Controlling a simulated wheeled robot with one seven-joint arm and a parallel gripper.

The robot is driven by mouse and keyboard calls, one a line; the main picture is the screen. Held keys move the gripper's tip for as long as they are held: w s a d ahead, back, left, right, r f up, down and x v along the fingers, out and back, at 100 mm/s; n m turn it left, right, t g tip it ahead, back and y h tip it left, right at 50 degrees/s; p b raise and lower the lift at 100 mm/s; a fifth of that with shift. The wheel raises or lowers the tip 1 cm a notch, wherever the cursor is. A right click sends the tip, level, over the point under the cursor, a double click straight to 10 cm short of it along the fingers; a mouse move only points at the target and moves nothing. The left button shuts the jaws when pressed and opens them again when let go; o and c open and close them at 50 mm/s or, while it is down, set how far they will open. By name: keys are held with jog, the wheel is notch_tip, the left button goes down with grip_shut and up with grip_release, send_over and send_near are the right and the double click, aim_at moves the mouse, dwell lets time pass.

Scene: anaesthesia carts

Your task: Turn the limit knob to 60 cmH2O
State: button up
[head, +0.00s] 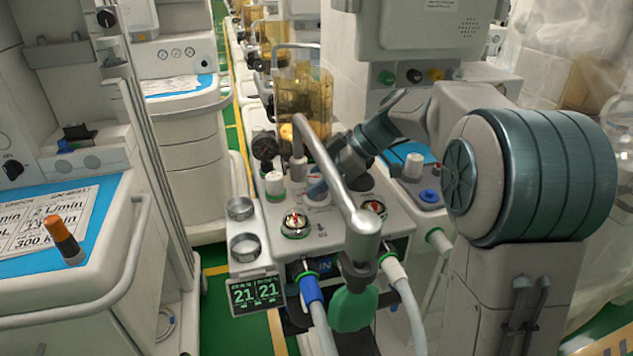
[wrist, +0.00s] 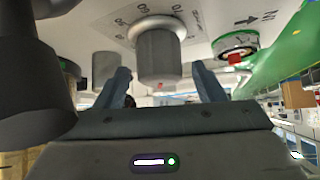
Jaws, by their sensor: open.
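The limit knob (wrist: 158,52) is a grey ribbed cylinder on a light panel in the wrist view. A printed scale with numbers such as 70 shows around its base. My gripper (wrist: 162,80) is open, with one finger on each side of the knob and a gap visible on both sides. The fingers do not appear to touch it. I cannot read where the knob's pointer stands.
Gauges with red parts (head: 297,222) sit in front, and a silver pipe (head: 335,175) passes close by my gripper. A green bag (head: 353,308) and hoses hang at the front. An amber canister (head: 303,95) stands behind.

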jog(key=shift+a+f, duration=0.3)
jog(key=shift+a, duration=0.05)
jog(key=shift+c, duration=0.3)
jog(key=c, duration=0.9)
jog(key=shift+f+b, duration=0.1)
jog(key=shift+b, duration=0.3)
